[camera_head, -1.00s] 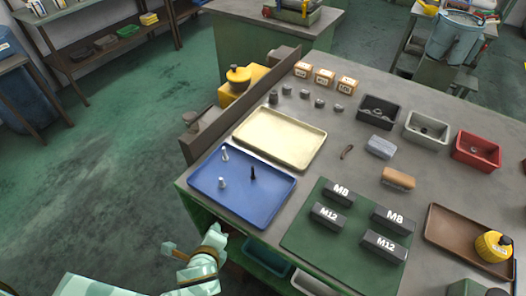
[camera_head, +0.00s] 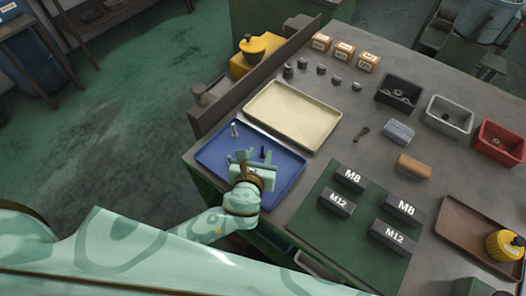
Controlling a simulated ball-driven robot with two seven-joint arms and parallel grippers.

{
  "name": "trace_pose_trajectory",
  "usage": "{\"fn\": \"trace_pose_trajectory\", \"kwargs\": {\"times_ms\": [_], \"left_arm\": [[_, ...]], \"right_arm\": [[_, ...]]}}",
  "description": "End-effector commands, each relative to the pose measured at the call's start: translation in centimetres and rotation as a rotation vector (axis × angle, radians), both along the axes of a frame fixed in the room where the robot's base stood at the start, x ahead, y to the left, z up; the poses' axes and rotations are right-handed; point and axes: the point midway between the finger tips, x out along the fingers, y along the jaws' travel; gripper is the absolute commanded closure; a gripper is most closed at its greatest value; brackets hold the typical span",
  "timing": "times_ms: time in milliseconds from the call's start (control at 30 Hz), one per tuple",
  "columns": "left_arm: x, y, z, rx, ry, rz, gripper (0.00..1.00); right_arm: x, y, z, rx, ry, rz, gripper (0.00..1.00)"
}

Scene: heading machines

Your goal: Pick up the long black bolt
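The long black bolt (camera_head: 263,153) stands upright in the blue tray (camera_head: 289,179) at the near left of the bench. Its lower part is hidden behind my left gripper. My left gripper (camera_head: 254,160) is over the tray, just on the near side of the bolt, with its fingers spread and pointing away from me. It looks open; I cannot tell whether the bolt is between the fingers. A silver bolt (camera_head: 235,129) stands farther back in the tray. My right gripper is not clearly in view.
A cream tray (camera_head: 293,115) lies behind the blue one. A green mat (camera_head: 330,230) with dark M8 and M12 blocks is to the right. Small bins, boxes and a brown tray (camera_head: 470,226) stand farther right. A raised ledge (camera_head: 250,80) runs along the left edge.

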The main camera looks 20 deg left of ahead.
Motion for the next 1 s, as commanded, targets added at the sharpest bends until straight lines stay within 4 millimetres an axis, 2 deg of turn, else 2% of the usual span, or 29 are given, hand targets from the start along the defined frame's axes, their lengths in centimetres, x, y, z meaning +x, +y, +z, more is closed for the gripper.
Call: {"fn": "trace_pose_trajectory", "kwargs": {"times_ms": [233,500,733,767,867,900,1000], "left_arm": [[2.1,0.1,-1.1,-0.002,0.001,0.002,0.66],[5.5,0.4,-3.0,-0.002,0.002,0.001,0.66],[5.7,0.4,-2.9,-0.003,0.002,0.001,0.66],[5.7,0.4,-2.9,-0.002,0.002,0.001,0.69],[5.7,0.4,-2.9,-0.003,0.002,0.001,0.96],[5.7,0.4,-2.9,-0.002,0.002,0.000,1.00],[5.7,0.4,-2.9,-0.002,0.002,0.000,1.00]], "right_arm": [[0.1,0.0,-0.6,0.000,-0.001,0.000,0.64],[0.0,0.0,-1.5,-0.001,0.002,0.000,0.64],[0.0,0.0,-1.5,0.000,0.001,-0.001,0.64],[0.0,0.0,-1.5,0.000,0.001,-0.001,0.64],[0.0,-0.1,-1.5,-0.001,0.001,-0.001,0.64],[0.0,-0.1,-1.5,-0.001,0.001,0.000,0.64],[0.0,-0.2,-1.5,-0.002,0.002,0.000,0.64]]}}
